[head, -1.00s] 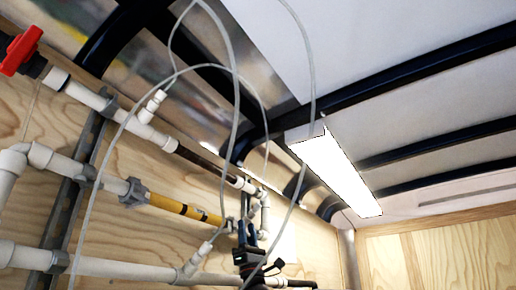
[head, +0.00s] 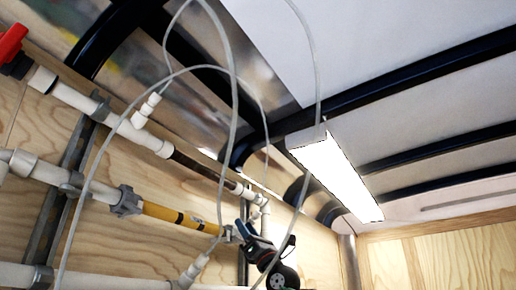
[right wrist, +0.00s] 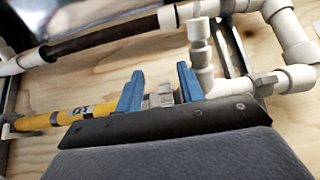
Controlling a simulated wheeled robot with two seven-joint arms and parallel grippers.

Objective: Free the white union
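A pale ridged fitting (right wrist: 160,96), which looks like the white union, sits at the right end of the yellow filter (right wrist: 62,118) in the right wrist view. My right gripper (right wrist: 160,76) has its two blue fingers spread, one on each side of this fitting, with a gap showing. I cannot tell whether either finger touches it. In the head view the right gripper (head: 248,232) is at the right end of the yellow filter (head: 174,214) and hides the fitting there. My left gripper is not in view.
A grey union (head: 128,201) joins the filter's left end to a white pipe (head: 45,171). A dark filter (head: 195,166) runs above. Thin clear tubes (head: 234,100) hang in front. A red valve handle (head: 12,42) is at upper left. White elbows (right wrist: 298,78) stand right of the gripper.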

